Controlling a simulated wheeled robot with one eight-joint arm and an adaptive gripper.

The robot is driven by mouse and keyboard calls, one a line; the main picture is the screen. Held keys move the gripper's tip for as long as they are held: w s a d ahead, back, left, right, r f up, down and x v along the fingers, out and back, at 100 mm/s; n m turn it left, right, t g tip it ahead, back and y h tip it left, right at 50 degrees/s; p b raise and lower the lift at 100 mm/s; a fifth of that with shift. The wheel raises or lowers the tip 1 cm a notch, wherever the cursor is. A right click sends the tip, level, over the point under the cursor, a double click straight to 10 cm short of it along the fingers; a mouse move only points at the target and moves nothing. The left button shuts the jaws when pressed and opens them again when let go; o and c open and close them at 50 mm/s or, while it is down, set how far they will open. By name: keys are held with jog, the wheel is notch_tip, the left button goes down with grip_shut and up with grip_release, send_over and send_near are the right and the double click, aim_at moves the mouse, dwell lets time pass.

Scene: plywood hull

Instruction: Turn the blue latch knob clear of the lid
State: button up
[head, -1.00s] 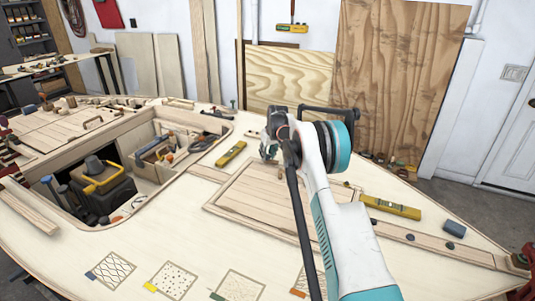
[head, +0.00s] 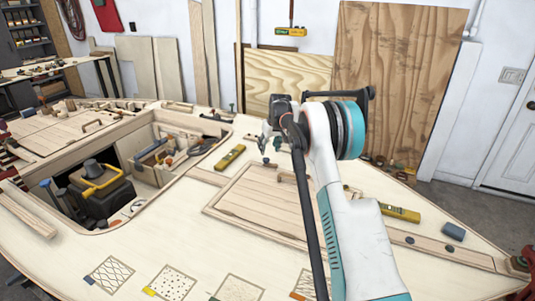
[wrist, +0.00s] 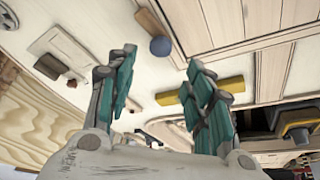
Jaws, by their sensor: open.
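The blue latch knob (wrist: 160,46) shows in the wrist view as a small round dark-blue knob on the pale deck. It lies close beside the edge of the planked lid (wrist: 225,22), which also shows in the head view (head: 262,212). My gripper (wrist: 161,63) is open, with its teal fingers apart and nothing between them. The knob appears in the gap just beyond the fingertips, apart from both. In the head view my gripper (head: 270,147) hangs over the deck beyond the lid's far edge.
A yellow level (head: 230,156) lies left of the gripper, and a second one (head: 400,214) lies right of my arm. An open hatch (head: 150,205) with tools is at the left. A dark blue block (head: 453,231) lies at the right. The front deck holds patterned squares.

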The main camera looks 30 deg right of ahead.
jog(key=shift+v, duration=2.35)
